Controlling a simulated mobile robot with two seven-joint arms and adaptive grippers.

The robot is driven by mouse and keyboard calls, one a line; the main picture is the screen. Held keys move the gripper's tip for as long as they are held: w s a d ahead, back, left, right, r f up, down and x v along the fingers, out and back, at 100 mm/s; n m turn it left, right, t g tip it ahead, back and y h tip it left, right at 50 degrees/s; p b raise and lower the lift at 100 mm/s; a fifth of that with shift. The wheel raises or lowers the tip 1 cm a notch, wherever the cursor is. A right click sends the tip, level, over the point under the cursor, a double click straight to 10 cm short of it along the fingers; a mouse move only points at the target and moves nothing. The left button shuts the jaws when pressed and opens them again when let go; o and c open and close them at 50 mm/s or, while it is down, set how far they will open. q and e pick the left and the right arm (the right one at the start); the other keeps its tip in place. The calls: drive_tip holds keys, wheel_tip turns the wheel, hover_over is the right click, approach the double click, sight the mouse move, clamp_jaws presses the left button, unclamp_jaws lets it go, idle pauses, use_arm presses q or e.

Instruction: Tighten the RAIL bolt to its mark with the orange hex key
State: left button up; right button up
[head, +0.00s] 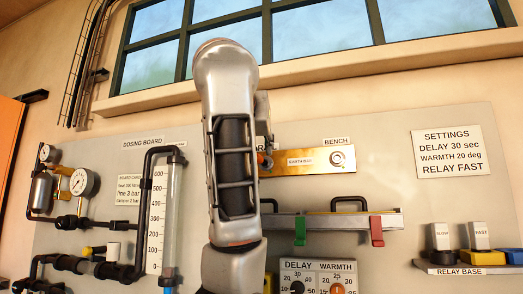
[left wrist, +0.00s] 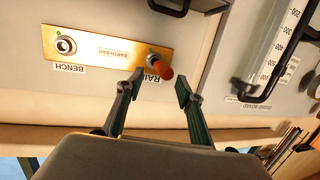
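The brass earth bar (head: 310,160) is mounted on the wall board, and it also shows upside down in the left wrist view (left wrist: 105,50). The RAIL bolt (left wrist: 152,60) is at one end of it, with the orange hex key (left wrist: 161,76) standing at it, its end toward the camera. My left gripper (left wrist: 160,84) is open, its fingers on either side of the key's end with gaps showing. Whether the fingertips reach past the key's end is unclear. In the head view my arm hides the RAIL end. The bolt's mark cannot be made out. My right gripper is not in view.
The BENCH bolt (head: 337,158) is at the bar's other end. A shelf (head: 340,222) with green and red clips sits below. Dosing pipes and a graduated tube (head: 171,220) are left; relay blocks (head: 483,257) are right. The board beside the bar is clear.

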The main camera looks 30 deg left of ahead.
use_arm(q)
drive_tip(key=p+x, duration=0.1)
drive_tip(key=x, duration=0.5)
drive_tip(key=shift+a+r, duration=0.1)
drive_tip(key=shift+p+x, duration=0.35)
drive_tip(key=shift+x, duration=0.45)
clamp_jaws()
